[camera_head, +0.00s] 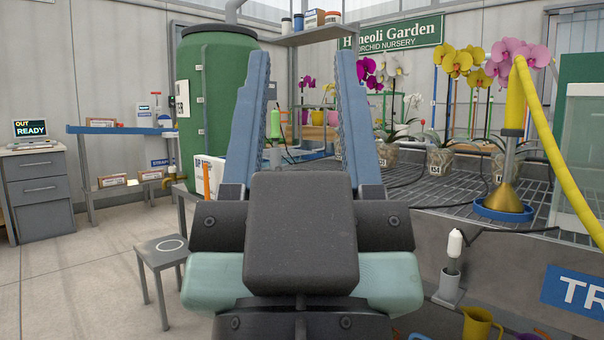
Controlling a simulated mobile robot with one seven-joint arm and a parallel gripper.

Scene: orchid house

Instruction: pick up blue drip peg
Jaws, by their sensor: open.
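My gripper (303,58) is in the middle of the camera_head view, with its two long blue-grey fingers pointing up and away. The fingers are wide apart, and nothing is held between them. I cannot surely make out the blue drip peg. Thin blue upright stakes (472,112) show among the orchids on the bench at the right, too small to tell what they are. The fingers and the dark gripper body hide part of the bench's near left end.
A slatted grey bench (470,185) with potted orchids fills the right side. A green tank (212,95) is behind left, a stool (162,252) lower left. Floor at left is mostly clear.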

